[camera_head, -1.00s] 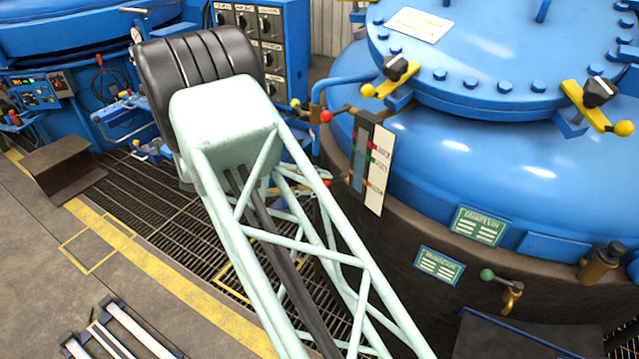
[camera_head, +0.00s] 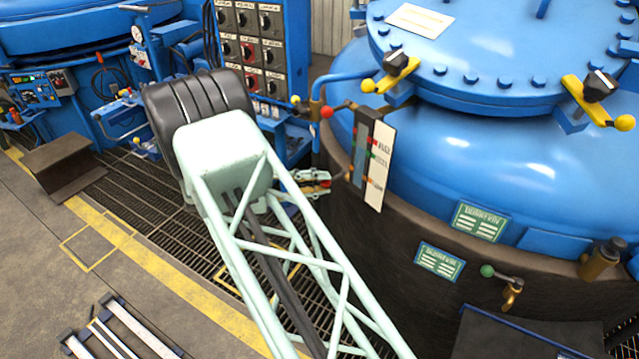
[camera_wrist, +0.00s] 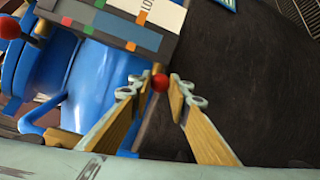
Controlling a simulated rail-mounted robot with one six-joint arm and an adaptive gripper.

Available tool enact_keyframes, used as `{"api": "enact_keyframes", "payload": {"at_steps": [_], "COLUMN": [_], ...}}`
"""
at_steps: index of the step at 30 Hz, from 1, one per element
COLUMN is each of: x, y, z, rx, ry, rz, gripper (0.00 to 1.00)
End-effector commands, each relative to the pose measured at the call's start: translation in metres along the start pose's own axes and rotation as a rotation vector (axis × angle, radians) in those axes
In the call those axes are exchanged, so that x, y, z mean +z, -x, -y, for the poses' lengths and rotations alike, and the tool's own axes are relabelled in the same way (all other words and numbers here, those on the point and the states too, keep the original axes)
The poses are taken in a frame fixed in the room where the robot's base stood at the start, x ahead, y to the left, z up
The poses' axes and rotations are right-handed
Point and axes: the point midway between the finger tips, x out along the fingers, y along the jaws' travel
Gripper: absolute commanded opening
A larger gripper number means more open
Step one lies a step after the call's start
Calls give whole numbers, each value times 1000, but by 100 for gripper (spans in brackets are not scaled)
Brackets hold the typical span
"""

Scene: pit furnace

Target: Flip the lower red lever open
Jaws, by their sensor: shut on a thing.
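The lower red lever's round red knob (camera_wrist: 160,83) sits between my fingertips in the wrist view. My gripper (camera_wrist: 164,88) is shut on this knob, one wooden-looking finger on each side. In the head view my gripper (camera_head: 318,181) is at the lower left of the gauge board, against the dark vessel wall, with a small patch of the red knob (camera_head: 325,184) showing. The lever's rod is mostly hidden. The upper red lever's knob (camera_head: 327,112) is above, left of the gauge board, and also shows at the wrist view's upper left (camera_wrist: 10,28).
The gauge board (camera_head: 380,168) with coloured marks stands close to my gripper. The blue lidded vessel (camera_head: 470,140) fills the right. A green-knobbed valve (camera_head: 488,271) is lower right. Switch cabinets (camera_head: 262,50) stand behind my arm. The floor grating (camera_head: 130,190) at left is open.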

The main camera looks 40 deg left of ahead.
Motion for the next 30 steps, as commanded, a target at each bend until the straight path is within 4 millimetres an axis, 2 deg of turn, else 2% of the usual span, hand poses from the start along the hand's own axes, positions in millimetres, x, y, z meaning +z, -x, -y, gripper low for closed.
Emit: {"api": "enact_keyframes", "payload": {"at_steps": [2, 3, 7, 20, 30], "x": [0, 0, 0, 0, -1], "y": [0, 0, 0, 3, 31], "z": [1, 2, 1, 1, 0], "rx": [-1, -2, -1, -1, -1], "ry": [1, 1, 1, 1, 0], "rz": [0, 0, 0, 0, -2], "gripper": [0, 21, 31, 31, 31]}}
